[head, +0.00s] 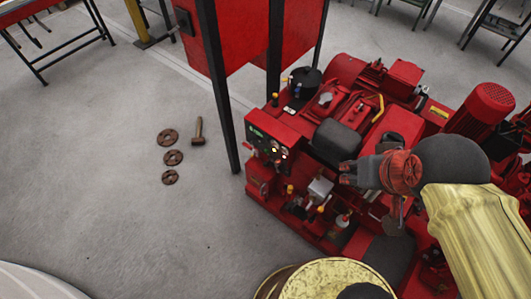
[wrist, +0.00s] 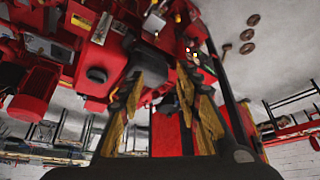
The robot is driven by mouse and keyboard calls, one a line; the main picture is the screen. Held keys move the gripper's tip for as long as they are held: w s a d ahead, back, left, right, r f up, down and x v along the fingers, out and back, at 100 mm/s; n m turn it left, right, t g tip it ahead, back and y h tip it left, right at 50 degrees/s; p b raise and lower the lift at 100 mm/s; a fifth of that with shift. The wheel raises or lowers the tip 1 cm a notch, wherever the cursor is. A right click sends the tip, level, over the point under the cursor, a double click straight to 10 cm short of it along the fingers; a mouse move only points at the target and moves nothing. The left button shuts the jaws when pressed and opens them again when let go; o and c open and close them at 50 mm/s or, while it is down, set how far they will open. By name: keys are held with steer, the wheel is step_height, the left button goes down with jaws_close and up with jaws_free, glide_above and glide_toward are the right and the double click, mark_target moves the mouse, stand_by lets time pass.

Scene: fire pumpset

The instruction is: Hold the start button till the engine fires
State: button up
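The red pumpset carries a control panel (head: 268,146) with a green label and small round lit or pale buttons on its face. In the wrist view the panel's lit spots (wrist: 189,50) show just beyond the right fingertip. Which of these is the start button I cannot tell; it is too small. My gripper (head: 344,174) is to the right of the panel, over the engine, apart from the panel and pointing left. In the wrist view my gripper's two fingers (wrist: 164,82) stand apart with nothing between them.
A dark seat-like block (head: 335,137) and a yellow-handled lever (head: 378,107) are on the pumpset near my arm. A red cabinet on dark legs (head: 228,110) stands behind the panel.

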jaws_close()
stand_by(1.5)
